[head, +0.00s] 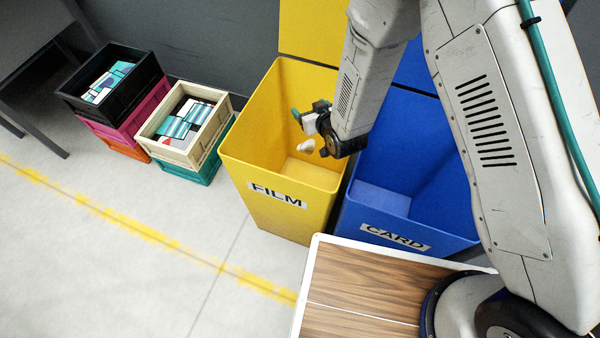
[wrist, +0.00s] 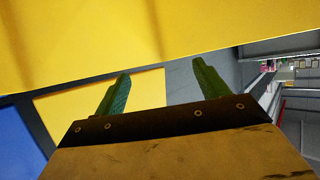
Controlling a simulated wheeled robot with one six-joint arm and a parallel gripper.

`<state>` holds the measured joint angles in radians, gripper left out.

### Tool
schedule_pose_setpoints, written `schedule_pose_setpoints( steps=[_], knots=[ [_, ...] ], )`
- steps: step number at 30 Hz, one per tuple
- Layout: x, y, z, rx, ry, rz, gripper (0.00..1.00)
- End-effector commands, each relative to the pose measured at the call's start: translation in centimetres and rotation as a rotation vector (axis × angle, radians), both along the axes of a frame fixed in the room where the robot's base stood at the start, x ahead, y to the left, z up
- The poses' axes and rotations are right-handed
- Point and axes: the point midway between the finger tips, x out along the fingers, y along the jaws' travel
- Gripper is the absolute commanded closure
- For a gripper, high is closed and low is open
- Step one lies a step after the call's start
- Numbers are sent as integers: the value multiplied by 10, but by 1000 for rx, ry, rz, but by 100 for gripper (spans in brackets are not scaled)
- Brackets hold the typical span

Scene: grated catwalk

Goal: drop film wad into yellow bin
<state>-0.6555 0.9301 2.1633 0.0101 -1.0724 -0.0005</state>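The yellow bin (head: 262,128), labelled FILM, stands open in the middle of the head view. My gripper (head: 300,118) is over its opening, and a green fingertip shows there. In the wrist view my gripper (wrist: 160,72) has its two green fingers wide apart with nothing between them. A small pale film wad (head: 306,146) shows just below the gripper, within the outline of the bin's opening. I cannot tell whether it is in the air or resting inside. The wad is not visible in the wrist view. Yellow surfaces (wrist: 130,40) fill much of that view.
A blue bin (head: 385,205) labelled CARD stands right of the yellow one. Stacked crates with a cream one (head: 160,152) and a black one (head: 135,88) on top stand to the left. A wood-topped surface (head: 350,290) is in front.

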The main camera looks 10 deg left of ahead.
Motion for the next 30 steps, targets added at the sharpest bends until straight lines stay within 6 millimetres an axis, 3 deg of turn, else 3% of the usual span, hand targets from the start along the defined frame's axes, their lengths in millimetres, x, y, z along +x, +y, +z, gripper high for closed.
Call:
schedule_pose_setpoints(
  steps=[8,21,30],
  knots=[
    [-5,-4,3,0,0,0,27],
    [-52,-39,32,0,0,0,27],
    [-56,-42,34,0,0,0,27]
  ],
)
